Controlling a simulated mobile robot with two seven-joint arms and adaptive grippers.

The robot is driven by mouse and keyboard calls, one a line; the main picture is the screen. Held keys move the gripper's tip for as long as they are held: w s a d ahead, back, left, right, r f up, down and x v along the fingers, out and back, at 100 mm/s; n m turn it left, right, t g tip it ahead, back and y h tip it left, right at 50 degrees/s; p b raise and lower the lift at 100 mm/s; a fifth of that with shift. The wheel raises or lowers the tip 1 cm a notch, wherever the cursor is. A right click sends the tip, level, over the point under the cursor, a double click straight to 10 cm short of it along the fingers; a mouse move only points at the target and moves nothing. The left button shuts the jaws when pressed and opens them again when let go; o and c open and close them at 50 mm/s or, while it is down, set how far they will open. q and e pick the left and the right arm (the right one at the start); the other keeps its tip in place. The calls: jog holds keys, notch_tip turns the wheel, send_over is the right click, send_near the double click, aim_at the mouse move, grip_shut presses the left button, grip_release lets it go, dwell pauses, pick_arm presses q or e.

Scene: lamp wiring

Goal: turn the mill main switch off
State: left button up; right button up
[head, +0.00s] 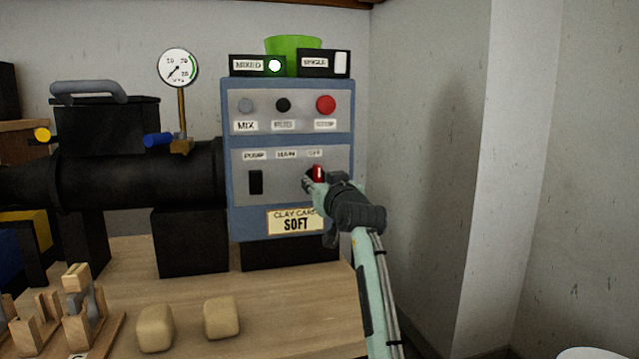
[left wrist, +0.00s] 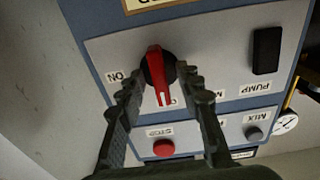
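The main switch is a red handle on a dark round base (left wrist: 154,66), set in the grey lower panel of the blue control box (head: 234,190). In the head view its red handle (head: 318,172) stands about upright below a small label, partly covered by my gripper. In the left wrist view, which is upside down, one end lies at a mostly hidden label beginning with O; the ON label (left wrist: 118,77) is to the side. My left gripper (head: 312,182) is at the switch, its fingers (left wrist: 160,88) apart on both sides of the handle; contact is unclear. My right gripper is not in view.
A black pump switch (head: 256,182) is beside the main switch. Mix and red stop buttons (head: 326,105) are on the upper panel. A black machine with a gauge (head: 178,67) stands left; clay blocks (head: 221,318) lie in front.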

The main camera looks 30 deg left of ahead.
pick_arm(q)
jog(key=v, duration=1.2)
dwell(0.4)
